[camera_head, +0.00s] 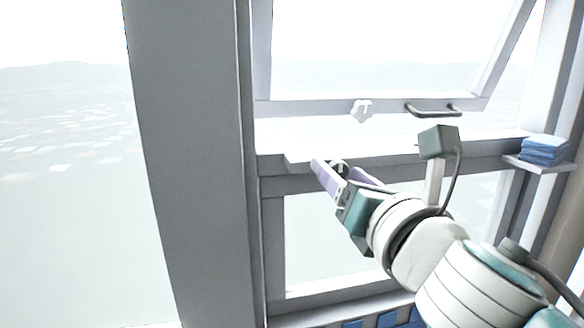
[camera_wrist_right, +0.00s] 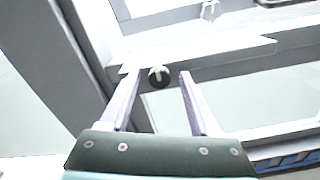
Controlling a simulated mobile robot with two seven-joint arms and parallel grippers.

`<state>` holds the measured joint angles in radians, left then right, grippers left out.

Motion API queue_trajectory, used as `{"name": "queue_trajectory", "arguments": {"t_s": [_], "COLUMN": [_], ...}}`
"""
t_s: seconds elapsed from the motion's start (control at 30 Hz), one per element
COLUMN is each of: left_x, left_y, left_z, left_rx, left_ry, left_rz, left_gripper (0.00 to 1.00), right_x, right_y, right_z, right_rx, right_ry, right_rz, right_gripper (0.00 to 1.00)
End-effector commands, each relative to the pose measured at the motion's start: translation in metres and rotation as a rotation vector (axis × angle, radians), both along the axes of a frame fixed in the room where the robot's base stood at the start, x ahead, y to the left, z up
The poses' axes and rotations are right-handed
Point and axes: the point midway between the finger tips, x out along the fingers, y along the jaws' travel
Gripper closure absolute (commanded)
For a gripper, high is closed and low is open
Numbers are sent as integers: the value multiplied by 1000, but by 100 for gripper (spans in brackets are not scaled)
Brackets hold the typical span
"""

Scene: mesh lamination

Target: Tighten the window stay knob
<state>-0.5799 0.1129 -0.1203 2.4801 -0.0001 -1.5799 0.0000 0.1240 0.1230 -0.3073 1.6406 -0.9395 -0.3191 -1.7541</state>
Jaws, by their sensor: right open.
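A dark round knob (camera_wrist_right: 159,77) with a white mark sits on the window frame just under the sill ledge. In the wrist view it shows between the tips of my right gripper (camera_wrist_right: 159,73), with a visible gap on each side. In the head view my right gripper (camera_head: 335,168) is open in front of the ledge, its lilac fingers pointing up and left, and the knob there is mostly hidden behind them. The window sash (camera_head: 330,104) is tilted open, with a small white fitting (camera_head: 361,110) on its bottom rail. My left gripper is not in view.
A dark handle (camera_head: 433,110) is on the sash's bottom rail. Folded blue cloths (camera_head: 543,150) lie on a small shelf (camera_head: 538,166) at the right. A wide grey post (camera_head: 190,150) stands left of my right gripper. The sill ledge (camera_head: 390,157) juts out close to the fingers.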

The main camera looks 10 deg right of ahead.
Motion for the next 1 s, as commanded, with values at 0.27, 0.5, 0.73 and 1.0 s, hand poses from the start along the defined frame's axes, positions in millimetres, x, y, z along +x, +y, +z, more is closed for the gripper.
{"name": "queue_trajectory", "arguments": {"t_s": [0.27,0.5,0.73,1.0], "left_x": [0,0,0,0], "left_y": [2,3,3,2], "left_z": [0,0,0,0], "left_rx": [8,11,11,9], "left_ry": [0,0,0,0], "left_rz": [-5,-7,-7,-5], "left_gripper": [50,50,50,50], "right_x": [1,1,1,1], "right_y": [0,0,0,0], "right_z": [0,0,0,0], "right_rx": [1,1,1,1], "right_ry": [0,0,0,0], "right_rz": [0,0,0,0], "right_gripper": [37,63,89,100]}}
